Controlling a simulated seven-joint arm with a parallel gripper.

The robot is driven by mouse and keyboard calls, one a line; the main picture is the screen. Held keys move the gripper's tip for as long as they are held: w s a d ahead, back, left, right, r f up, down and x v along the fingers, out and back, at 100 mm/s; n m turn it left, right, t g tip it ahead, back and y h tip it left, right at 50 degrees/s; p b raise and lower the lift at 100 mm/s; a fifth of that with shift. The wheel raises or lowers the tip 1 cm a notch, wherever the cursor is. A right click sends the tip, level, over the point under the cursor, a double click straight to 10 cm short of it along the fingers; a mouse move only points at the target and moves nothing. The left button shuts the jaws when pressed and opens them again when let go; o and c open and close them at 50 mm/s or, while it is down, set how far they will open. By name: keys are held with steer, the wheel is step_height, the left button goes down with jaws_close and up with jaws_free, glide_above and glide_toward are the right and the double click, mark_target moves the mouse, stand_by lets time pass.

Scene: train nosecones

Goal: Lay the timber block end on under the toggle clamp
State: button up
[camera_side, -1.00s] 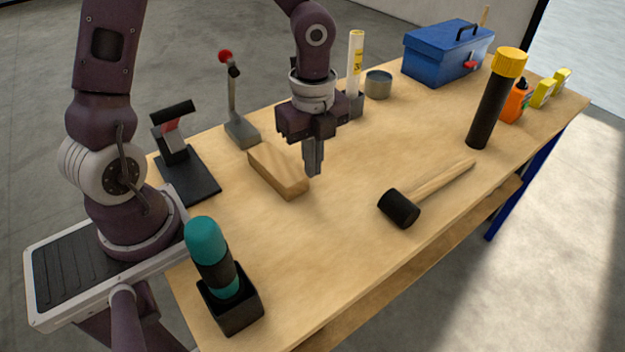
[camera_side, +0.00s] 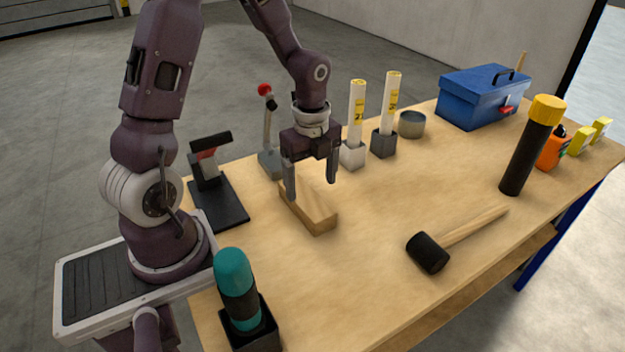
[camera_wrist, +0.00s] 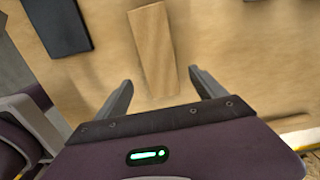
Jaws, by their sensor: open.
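The timber block (camera_side: 315,213) is a pale wooden bar lying flat on the bench. It also shows in the wrist view (camera_wrist: 152,50), lengthwise between and ahead of my fingers. My gripper (camera_side: 311,187) is open and empty, its fingers spread over the block, one toward each side. In the wrist view my gripper (camera_wrist: 161,78) has a gap on both sides of the block. The likely toggle clamp (camera_side: 207,165), with a black bar and red part, stands on a black base plate (camera_side: 222,206) left of the block. Part of a dark plate (camera_wrist: 58,25) shows at the wrist view's top left.
A red-knobbed lever (camera_side: 267,125) on a grey foot stands close behind the block. White tubes (camera_side: 357,112) in small holders and a grey tin (camera_side: 411,124) are behind right. A mallet (camera_side: 428,253) lies at front right. A teal-topped tool (camera_side: 235,275) stands in a black holder at front left.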

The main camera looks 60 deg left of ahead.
mark_target(312, 202)
steer(key=shift+f, duration=3.55)
steer(key=c, duration=1.6)
steer(key=o, duration=1.6)
step_height(312, 202, up, 7)
steer(key=shift+r, duration=0.1)
